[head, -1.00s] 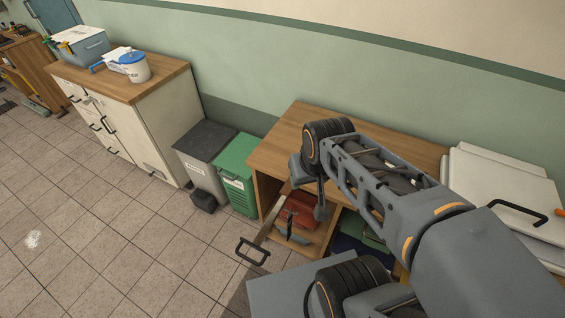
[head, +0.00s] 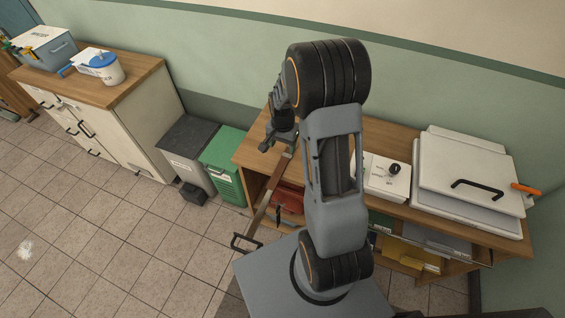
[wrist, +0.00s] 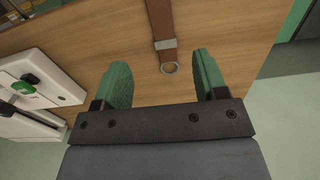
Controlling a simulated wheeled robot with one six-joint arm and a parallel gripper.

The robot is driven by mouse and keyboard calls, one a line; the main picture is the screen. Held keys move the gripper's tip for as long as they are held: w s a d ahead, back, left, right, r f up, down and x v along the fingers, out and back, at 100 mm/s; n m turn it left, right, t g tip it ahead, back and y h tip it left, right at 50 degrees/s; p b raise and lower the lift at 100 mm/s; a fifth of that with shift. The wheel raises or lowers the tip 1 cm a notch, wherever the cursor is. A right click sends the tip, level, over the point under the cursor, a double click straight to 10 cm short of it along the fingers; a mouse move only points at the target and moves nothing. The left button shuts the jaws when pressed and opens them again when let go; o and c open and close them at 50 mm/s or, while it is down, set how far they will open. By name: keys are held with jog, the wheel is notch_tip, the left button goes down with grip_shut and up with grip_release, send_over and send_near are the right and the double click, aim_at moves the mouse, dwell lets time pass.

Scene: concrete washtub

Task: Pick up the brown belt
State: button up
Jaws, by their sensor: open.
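The brown belt (wrist: 161,20) lies on the wooden bench top in the wrist view. It runs from the top edge down to a metal keeper and a ring at its near end. My gripper (wrist: 160,62) is open, with its two green-padded fingers on either side of the ring end in the picture; nothing is held. In the head view my gripper (head: 278,147) hangs over the left end of the bench. A brown strip shows below it toward the front edge; I cannot tell how much of that is belt. The belt's far end is outside the wrist view.
A white box with a dark knob (head: 387,178) and a white flat-lidded device (head: 467,175) stand on the bench (head: 405,212) to the right. A green bin (head: 224,165) and a grey bin (head: 190,150) stand left.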

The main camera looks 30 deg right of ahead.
send_over(283, 163)
jog(key=f, duration=0.5)
jog(key=shift+s+a+f+p, duration=0.2)
jog(key=shift+s+f+p, duration=0.05)
jog(key=shift+p, duration=0.05)
jog(key=shift+w+d+f+p, duration=0.15)
jog(key=shift+f+p, duration=0.55)
jog(key=shift+f, duration=1.8)
jog(key=c, duration=1)
